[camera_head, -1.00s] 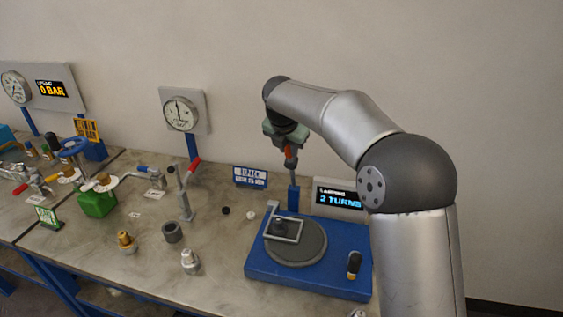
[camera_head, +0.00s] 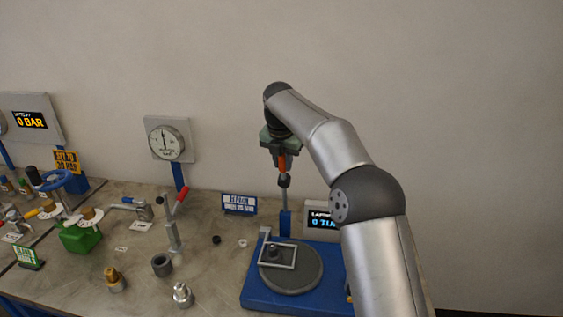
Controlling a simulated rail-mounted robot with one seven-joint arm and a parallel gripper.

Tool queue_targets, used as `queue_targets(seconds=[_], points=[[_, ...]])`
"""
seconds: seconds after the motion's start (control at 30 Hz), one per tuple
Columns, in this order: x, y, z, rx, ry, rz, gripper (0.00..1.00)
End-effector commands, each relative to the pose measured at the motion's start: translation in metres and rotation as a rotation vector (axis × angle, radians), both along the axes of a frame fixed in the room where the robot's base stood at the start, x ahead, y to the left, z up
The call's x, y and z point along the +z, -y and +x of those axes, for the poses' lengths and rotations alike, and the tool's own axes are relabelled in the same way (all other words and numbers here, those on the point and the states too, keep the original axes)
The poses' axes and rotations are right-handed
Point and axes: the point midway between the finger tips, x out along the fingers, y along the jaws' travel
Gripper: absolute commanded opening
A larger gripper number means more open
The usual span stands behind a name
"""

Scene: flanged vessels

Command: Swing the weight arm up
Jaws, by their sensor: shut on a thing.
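The weight arm is a thin grey rod (camera_head: 284,200) with a dark weight (camera_head: 284,181) and an orange grip (camera_head: 282,163) near its top. It stands about upright in this view, rising from the blue post (camera_head: 285,223) at the back of the lapping station. My gripper (camera_head: 281,155) is shut on the orange grip from above; its fingertips are small and partly hidden.
The turns display (camera_head: 320,222) reads 0 and is partly hidden by my arm, which also covers the base's right side. A red-handled stand (camera_head: 174,235), grey ring (camera_head: 161,265), brass fitting (camera_head: 114,281) and steel fitting (camera_head: 182,295) stand left. The wall is behind.

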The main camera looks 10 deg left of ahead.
Motion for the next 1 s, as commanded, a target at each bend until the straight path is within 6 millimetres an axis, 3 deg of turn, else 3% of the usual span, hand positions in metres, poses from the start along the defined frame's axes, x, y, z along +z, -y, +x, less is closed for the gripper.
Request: queue_targets(seconds=[0.03,0.1,0.47,0.57,1.0], points=[[0.005,0.002,0.003,-0.002,0.016,0.0,0.26],[0.005,0.002,0.003,-0.002,0.015,0.0,0.45],[0.006,0.0,0.001,-0.001,0.01,0.0,0.45],[0.018,0.0,-0.002,-0.001,0.011,0.002,0.45],[0.103,-0.001,-0.024,-0.001,0.013,0.001,0.45]])
